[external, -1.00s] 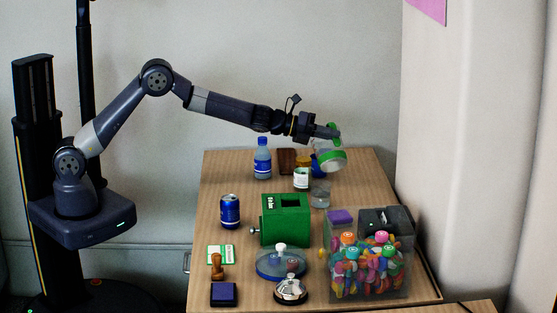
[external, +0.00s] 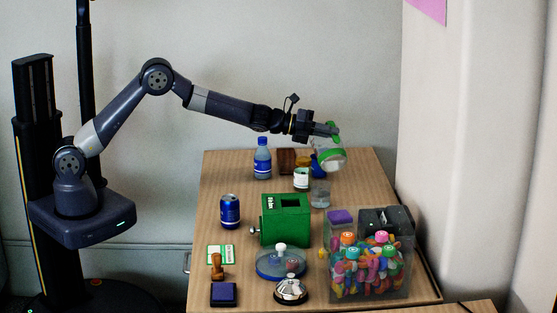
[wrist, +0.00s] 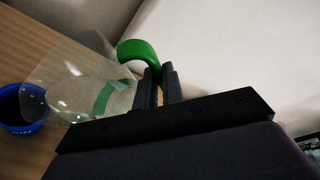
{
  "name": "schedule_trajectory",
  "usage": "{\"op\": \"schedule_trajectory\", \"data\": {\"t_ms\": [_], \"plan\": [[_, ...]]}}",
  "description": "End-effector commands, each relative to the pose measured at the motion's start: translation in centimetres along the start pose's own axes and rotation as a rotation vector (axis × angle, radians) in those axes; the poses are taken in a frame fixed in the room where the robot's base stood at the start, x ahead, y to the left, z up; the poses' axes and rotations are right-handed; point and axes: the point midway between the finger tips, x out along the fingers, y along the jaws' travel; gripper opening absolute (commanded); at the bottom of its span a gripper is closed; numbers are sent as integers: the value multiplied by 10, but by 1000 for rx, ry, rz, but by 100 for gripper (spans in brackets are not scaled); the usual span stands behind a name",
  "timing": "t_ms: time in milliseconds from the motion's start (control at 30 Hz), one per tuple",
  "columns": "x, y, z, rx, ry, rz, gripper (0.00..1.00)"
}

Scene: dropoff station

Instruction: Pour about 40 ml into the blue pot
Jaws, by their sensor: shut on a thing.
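My gripper (external: 334,131) is shut on the green handle (wrist: 137,49) of a clear jug (external: 321,148) with a green band. In the external view the jug is tilted above the far right of the table. The blue pot (external: 317,167) stands below and beside it, partly hidden by the jug. In the wrist view the jug's wide mouth (wrist: 40,92) is at the left, by the blue pot (wrist: 30,129), overlapping its rim. I cannot make out a stream or the liquid level in the pot.
A blue-labelled bottle (external: 262,159), a white-and-green tin (external: 301,179) and a clear glass (external: 320,194) stand near the pot. Closer are a blue can (external: 230,211), a green box (external: 285,221) and a clear bin of colourful items (external: 370,262). A wall borders the right side.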

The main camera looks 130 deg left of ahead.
Motion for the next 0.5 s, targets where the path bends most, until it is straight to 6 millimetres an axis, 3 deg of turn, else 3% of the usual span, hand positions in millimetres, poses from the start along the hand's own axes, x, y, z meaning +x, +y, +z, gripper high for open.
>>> {"op": "schedule_trajectory", "data": {"t_ms": [500], "plan": [[-2, 1, 5, -48, -4, -22, 0]]}}
